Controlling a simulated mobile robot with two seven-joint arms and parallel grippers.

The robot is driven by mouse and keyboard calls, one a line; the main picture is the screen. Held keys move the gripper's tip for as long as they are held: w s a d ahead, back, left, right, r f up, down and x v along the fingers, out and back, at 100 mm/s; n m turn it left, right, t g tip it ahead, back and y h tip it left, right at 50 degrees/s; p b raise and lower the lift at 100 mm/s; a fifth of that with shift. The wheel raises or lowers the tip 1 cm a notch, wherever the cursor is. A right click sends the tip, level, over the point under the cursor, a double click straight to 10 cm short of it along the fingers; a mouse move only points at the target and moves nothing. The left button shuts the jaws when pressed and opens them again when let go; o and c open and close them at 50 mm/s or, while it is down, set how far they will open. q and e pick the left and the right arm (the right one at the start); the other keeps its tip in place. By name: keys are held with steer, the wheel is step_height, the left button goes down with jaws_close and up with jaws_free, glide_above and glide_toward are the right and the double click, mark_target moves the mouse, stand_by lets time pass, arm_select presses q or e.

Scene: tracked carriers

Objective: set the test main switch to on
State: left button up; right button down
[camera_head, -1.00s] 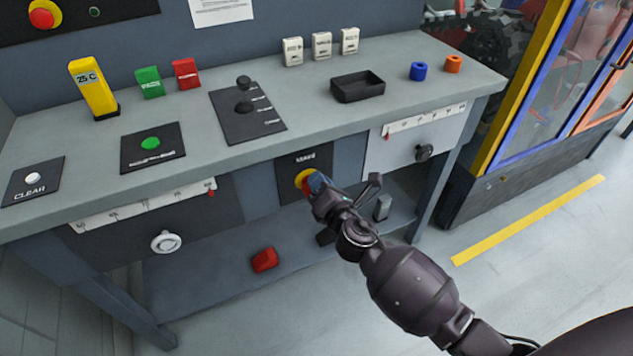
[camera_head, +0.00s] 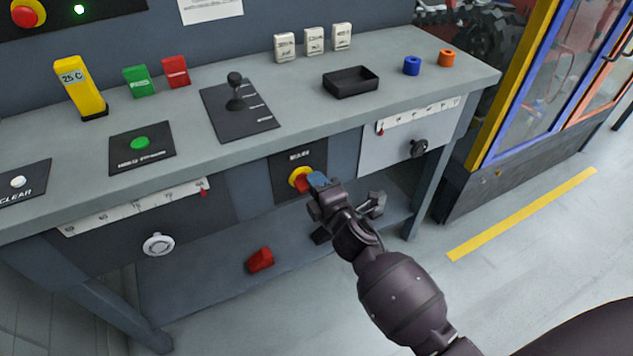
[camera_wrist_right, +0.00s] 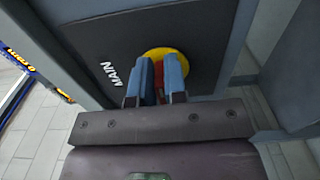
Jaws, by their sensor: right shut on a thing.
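The main switch (camera_head: 298,176) is a red handle on a yellow disc. It sits on a dark panel marked MAIN (camera_head: 286,164) under the bench top. My right gripper (camera_head: 315,181) is at the switch, with its blue fingers shut on the red handle. In the right wrist view the fingers (camera_wrist_right: 159,80) stand on either side of the red handle (camera_wrist_right: 159,74), in front of the yellow disc (camera_wrist_right: 181,57). The fingers hide much of the handle. A small lamp (camera_head: 79,10) on the upper panel glows green. My left gripper is not in view.
The bench top (camera_head: 200,150) lies just above the switch. A red block (camera_head: 261,260) lies on the lower shelf. A yellow-framed cabinet (camera_head: 490,130) stands at right.

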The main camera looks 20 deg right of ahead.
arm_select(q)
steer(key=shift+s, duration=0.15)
arm_select(e)
steer(key=shift+f, duration=0.1)
steer(key=c, duration=1.3)
jaws_free()
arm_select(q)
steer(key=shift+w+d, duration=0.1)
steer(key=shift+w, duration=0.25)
arm_select(e)
steer(key=shift+o, duration=0.7)
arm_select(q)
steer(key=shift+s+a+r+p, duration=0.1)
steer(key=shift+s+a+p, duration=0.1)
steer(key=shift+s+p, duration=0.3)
arm_select(e)
steer(key=s, duration=1.1)
steer(key=shift+d, duration=0.15)
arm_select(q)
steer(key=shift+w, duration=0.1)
